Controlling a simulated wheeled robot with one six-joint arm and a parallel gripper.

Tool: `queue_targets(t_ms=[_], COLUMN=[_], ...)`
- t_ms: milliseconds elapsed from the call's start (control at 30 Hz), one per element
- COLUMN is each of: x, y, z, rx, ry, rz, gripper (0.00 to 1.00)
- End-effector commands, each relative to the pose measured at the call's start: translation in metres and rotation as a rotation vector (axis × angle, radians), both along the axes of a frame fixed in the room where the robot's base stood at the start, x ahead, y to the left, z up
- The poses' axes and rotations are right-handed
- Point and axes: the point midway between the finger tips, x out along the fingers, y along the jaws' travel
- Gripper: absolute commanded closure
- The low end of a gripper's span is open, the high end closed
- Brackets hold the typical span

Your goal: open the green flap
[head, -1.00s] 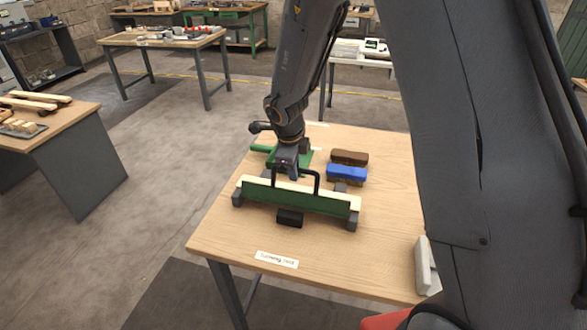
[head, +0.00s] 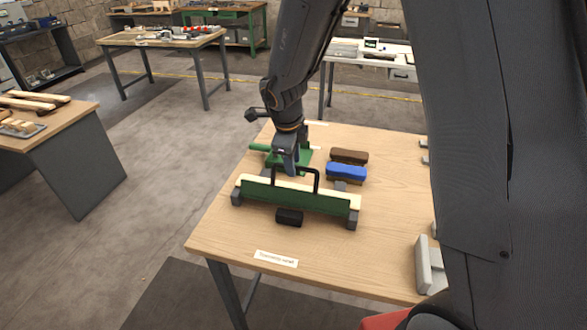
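The green flap (head: 290,198) is a long panel standing on edge on the wooden table, with a pale strip along its top and grey blocks at its ends. A black bar handle (head: 317,180) rises from it. My gripper (head: 291,170) points down at the handle's top bar, a little left of its middle. The fingers overlap the bar in the picture; I cannot tell whether they touch or grip it. The fingertips are too small to show whether they are open.
A black block (head: 289,217) and a white label (head: 276,258) are in front. The table's (head: 375,250) front right is mostly clear.

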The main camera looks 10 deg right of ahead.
Motion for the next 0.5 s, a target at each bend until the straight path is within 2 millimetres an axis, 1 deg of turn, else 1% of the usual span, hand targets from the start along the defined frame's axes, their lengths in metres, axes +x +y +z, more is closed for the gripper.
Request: queue_targets(t_ms=[33, 100, 233, 333, 500], x=[-0.001, -0.004, -0.008, -0.010, -0.011], y=[0.001, 0.002, 0.004, 0.004, 0.005], z=[0.008, 0.017, 0.030, 0.036, 0.039], rx=[0.001, 0.002, 0.000, 0.000, 0.000], ry=[-0.003, -0.002, -0.001, 0.001, 0.002], rz=[0.000, 0.000, 0.001, 0.000, 0.000], gripper=[0.69, 0.69, 0.69, 0.69, 0.69])
